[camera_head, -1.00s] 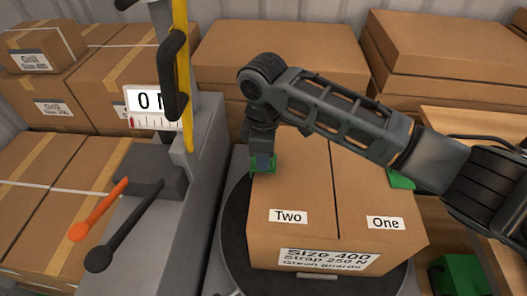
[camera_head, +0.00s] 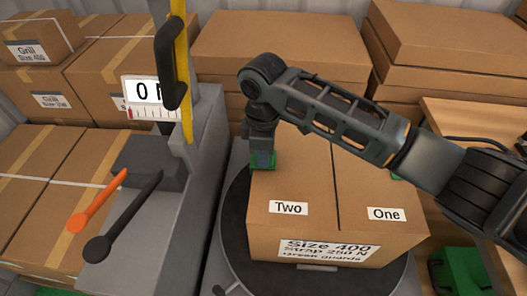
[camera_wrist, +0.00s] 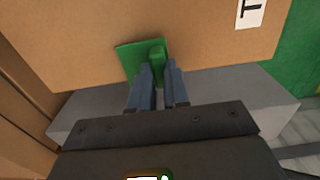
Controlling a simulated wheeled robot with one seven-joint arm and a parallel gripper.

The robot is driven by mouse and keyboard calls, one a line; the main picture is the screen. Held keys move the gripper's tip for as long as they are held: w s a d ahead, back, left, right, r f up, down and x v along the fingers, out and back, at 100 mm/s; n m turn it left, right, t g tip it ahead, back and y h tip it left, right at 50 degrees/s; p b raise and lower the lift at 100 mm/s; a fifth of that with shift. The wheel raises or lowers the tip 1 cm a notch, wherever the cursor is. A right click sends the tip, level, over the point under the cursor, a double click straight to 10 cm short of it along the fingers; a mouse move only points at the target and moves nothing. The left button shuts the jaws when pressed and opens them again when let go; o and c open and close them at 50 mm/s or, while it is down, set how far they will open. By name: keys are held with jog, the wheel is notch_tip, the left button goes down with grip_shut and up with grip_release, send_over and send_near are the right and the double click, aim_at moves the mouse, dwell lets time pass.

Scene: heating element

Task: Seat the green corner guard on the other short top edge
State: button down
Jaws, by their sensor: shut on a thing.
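The strapped-size cardboard box (camera_head: 335,210) stands on a dark round turntable (camera_head: 235,235), with labels "Two" and "One" on its top. My gripper (camera_head: 263,150) points down at the box's left short top edge. It is shut on the green corner guard (camera_head: 264,161). In the wrist view, my gripper (camera_wrist: 159,75) holds the guard (camera_wrist: 132,62) by its raised rib, and its flat plate lies against or just over the cardboard at the edge. Whether it is fully seated I cannot tell. Another green guard (camera_head: 397,178) shows at the right edge, mostly hidden by my arm.
A grey post with a yellow strap (camera_head: 182,70), a "0" readout and orange and black levers (camera_head: 125,235) stands left of the box. Stacked cartons (camera_head: 280,50) fill the back. A green container (camera_head: 462,272) stands at lower right beside a wooden table (camera_head: 475,120).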

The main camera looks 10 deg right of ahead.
dwell(0.3)
jog(key=c, duration=1)
grip_release()
jog(key=shift+r+b, duration=0.35)
jog(key=shift+r, duration=3.5)
